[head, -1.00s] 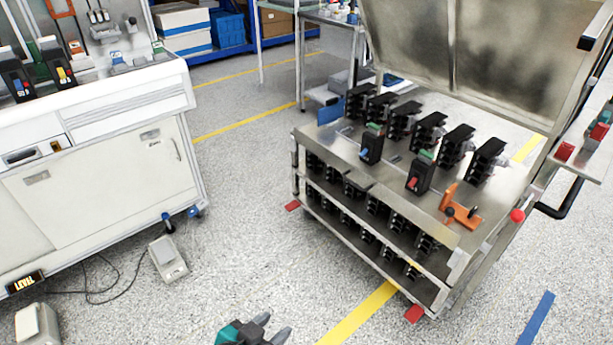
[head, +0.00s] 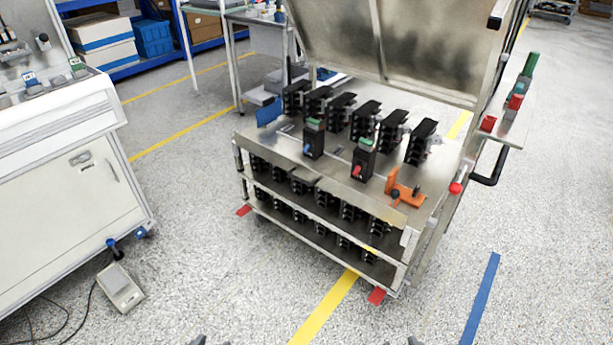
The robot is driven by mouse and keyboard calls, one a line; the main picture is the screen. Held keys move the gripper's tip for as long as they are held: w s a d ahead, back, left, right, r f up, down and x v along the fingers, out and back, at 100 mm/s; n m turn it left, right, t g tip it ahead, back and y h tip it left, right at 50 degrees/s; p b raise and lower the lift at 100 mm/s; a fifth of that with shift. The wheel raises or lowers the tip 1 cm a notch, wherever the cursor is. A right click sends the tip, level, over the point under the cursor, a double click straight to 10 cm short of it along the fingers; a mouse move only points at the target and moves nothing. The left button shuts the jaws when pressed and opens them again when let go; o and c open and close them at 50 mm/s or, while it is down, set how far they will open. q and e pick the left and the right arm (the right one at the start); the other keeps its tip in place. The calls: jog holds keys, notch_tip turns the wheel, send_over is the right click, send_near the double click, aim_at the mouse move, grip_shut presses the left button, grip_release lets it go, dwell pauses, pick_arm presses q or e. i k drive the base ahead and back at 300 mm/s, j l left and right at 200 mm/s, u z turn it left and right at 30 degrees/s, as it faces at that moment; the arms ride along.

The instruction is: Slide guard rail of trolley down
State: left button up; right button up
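The metal trolley (head: 440,207) stands right of centre, with black breakers on its top deck and lower shelves. A metal strip (head: 384,210) runs along the front edge of the top deck; I cannot tell for sure whether it is the guard rail or how far down it sits. A red knob (head: 455,188) is at the trolley's right side. The tips of my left gripper (head: 198,341) and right gripper (head: 415,341) barely show at the bottom edge, apart from the trolley. Their opening is cut off by the frame.
A large metal panel (head: 430,50) stands tilted up behind the deck. An orange clamp (head: 402,188) sits at the deck's right front. A black handle (head: 490,172) juts out on the right. A white bench (head: 60,180) and a floor pedal (head: 120,288) are at left. The floor in front is clear.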

aim_at(386, 213)
jog(key=i+j+z, duration=0.1)
jog(key=i+j, duration=0.8)
jog(key=i+j+z, duration=0.1)
jog(key=i+j, duration=0.8)
jog(key=j, duration=0.1)
